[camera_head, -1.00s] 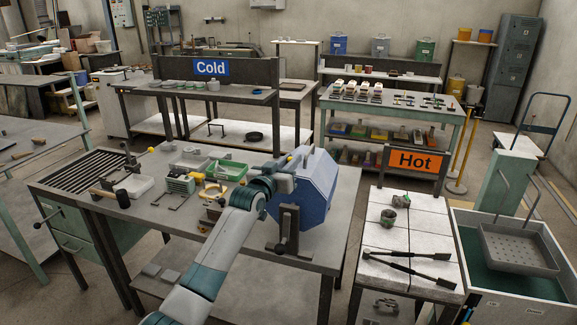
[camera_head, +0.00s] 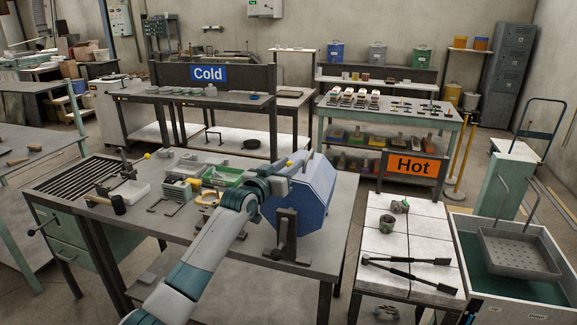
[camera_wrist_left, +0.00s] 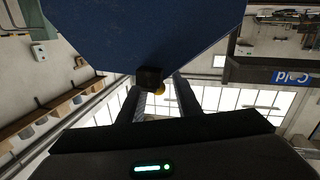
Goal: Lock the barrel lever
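The blue many-sided barrel (camera_head: 312,197) sits on a dark stand (camera_head: 286,235) at the right side of the grey workbench. My left arm reaches across the bench to the barrel's upper left side. My left gripper (camera_head: 290,165) is there, small and partly hidden by my wrist. In the left wrist view the barrel (camera_wrist_left: 140,35) fills the top. A black block (camera_wrist_left: 149,78) and a yellow knob (camera_wrist_left: 159,90), seemingly the lever's end, show between the two spread fingers. I cannot tell whether the fingers touch them. My right gripper is out of view.
A mallet (camera_head: 110,199), a green tray (camera_head: 222,176) and other small tools lie on the bench left of the barrel. A tiled table (camera_head: 410,232) with tongs (camera_head: 408,272) stands to the right, beside an open bin (camera_head: 510,292). The "Hot" sign (camera_head: 412,167) is behind it.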

